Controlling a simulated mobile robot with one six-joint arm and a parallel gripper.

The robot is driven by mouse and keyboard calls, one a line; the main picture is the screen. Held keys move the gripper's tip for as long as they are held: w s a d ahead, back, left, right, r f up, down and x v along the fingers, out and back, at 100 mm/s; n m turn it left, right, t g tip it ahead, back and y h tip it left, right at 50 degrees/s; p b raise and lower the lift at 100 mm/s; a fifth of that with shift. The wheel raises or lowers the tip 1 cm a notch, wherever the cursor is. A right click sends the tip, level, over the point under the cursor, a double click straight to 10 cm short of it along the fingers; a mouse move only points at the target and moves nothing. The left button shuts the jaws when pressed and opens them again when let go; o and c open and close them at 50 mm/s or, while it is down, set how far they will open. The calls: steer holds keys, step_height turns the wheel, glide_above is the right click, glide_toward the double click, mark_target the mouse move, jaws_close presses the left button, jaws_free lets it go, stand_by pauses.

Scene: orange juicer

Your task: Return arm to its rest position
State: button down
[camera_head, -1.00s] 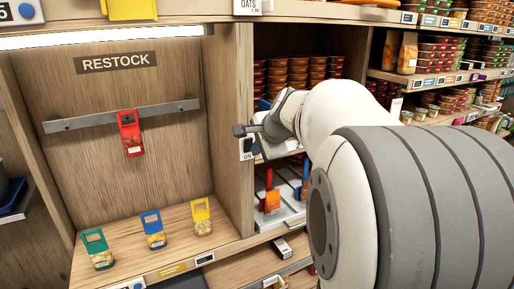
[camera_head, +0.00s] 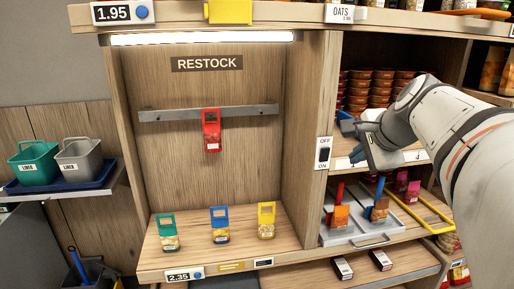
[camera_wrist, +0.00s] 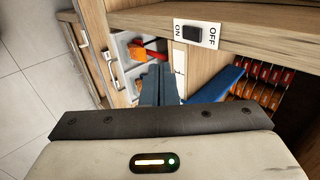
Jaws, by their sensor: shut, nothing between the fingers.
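My gripper (camera_head: 362,140) is at the right in the head view, in front of the shelf bay beside the RESTOCK compartment. Its fingers are together and empty; they also show in the wrist view (camera_wrist: 159,84). My arm runs from the right edge to it. A red package (camera_head: 211,131) hangs on the metal rail in the compartment. A green package (camera_head: 168,232), a blue package (camera_head: 220,225) and a yellow package (camera_head: 266,220) stand on the compartment floor.
An OFF/ON switch (camera_head: 324,153) sits on the divider left of my gripper; it also shows in the wrist view (camera_wrist: 194,34). Stacked red-brown tubs (camera_head: 362,90) stand behind. Below are trays with orange-tagged items (camera_head: 340,217). Two bins (camera_head: 36,162) stand on a blue tray at left.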

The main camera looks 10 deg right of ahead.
steer(key=s+a+f+n+g, duration=0.3)
steer(key=s+a+f+n, duration=0.4)
steer(key=f, duration=0.4)
steer(key=s+a+f+n+g, duration=0.3)
steer(key=s+a+f+n, duration=0.4)
steer(key=f+n, duration=0.3)
steer(key=shift+s+f+n, duration=0.3)
steer(key=shift+s+f, duration=0.25)
steer(key=shift+s, duration=0.3)
